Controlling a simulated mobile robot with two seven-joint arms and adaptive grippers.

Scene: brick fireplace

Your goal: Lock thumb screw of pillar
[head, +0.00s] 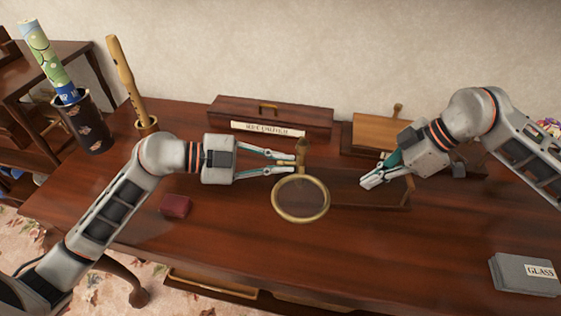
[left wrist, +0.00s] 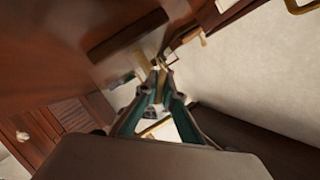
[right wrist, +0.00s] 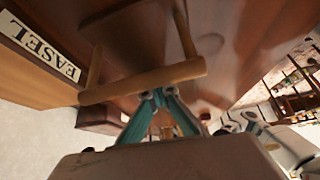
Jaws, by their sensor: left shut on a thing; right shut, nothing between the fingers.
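A small brass pillar (head: 302,148) stands at the middle of the desk, beside a round brass-rimmed glass (head: 300,218). My left gripper (head: 294,163) is shut on a brass part at the pillar, which also shows between its fingertips in the left wrist view (left wrist: 158,82). I cannot tell whether this part is the thumb screw or the post; the fingers hide it. My right gripper (head: 368,183) is shut and empty over the wooden easel frame (head: 350,187), right of the glass. In the right wrist view its fingertips (right wrist: 158,95) are close to a wooden bar (right wrist: 145,80).
A long labelled wooden box (head: 270,112) and a lighter wooden box (head: 380,133) stand along the back. A dark red block (head: 175,206) lies left of the glass. Grey cards or a box marked GLASS (head: 525,275) lie at front right. The front middle of the desk is clear.

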